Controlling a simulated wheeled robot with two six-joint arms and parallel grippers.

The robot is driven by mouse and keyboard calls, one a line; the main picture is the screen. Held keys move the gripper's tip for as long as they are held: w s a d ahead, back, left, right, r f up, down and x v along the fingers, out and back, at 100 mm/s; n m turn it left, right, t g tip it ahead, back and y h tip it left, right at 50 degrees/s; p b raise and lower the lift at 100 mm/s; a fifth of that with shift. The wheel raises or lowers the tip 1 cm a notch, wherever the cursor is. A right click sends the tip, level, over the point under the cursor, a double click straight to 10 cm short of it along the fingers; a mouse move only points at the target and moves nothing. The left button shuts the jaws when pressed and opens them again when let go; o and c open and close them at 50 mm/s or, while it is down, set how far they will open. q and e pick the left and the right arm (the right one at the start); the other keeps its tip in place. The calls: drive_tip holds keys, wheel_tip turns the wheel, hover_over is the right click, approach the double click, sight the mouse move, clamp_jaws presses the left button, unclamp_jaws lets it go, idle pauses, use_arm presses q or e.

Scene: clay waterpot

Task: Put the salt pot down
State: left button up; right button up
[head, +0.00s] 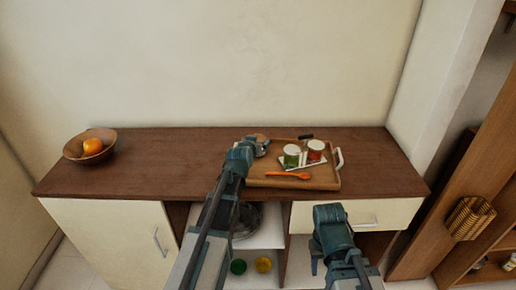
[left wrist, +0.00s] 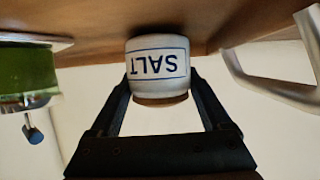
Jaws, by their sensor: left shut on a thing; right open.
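The salt pot (left wrist: 158,68) is a small white pot with a blue frame, blue "SALT" lettering and a brown lid. It appears upside down in the left wrist view. My left gripper (head: 255,146) is shut on it, with a finger on each side. In the head view the pot (head: 261,138) is partly hidden by the gripper, at the back left of the wooden tray (head: 262,182). The pot's base is at or close to the wooden surface; I cannot tell if it touches. My right gripper (head: 326,225) is open, in front of the drawer.
The tray also bears a green jar (head: 291,158), a red jar (head: 314,154) and an orange spoon (head: 288,175). A white tray handle (head: 339,160) stands at the right. Between bowl and tray the countertop (head: 165,160) is clear.

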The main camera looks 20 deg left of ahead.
use_arm(q)
drive_tip(key=shift+f, duration=0.25)
use_arm(e)
drive_tip(key=shift+f, duration=0.25)
use_arm(q)
drive_tip(key=shift+f, duration=0.2)
drive_tip(key=o, duration=1.4)
drive_tip(key=shift+o, duration=0.2)
use_arm(e)
drive_tip(key=shift+f, duration=0.1)
use_arm(q)
drive_tip(key=shift+r, duration=0.1)
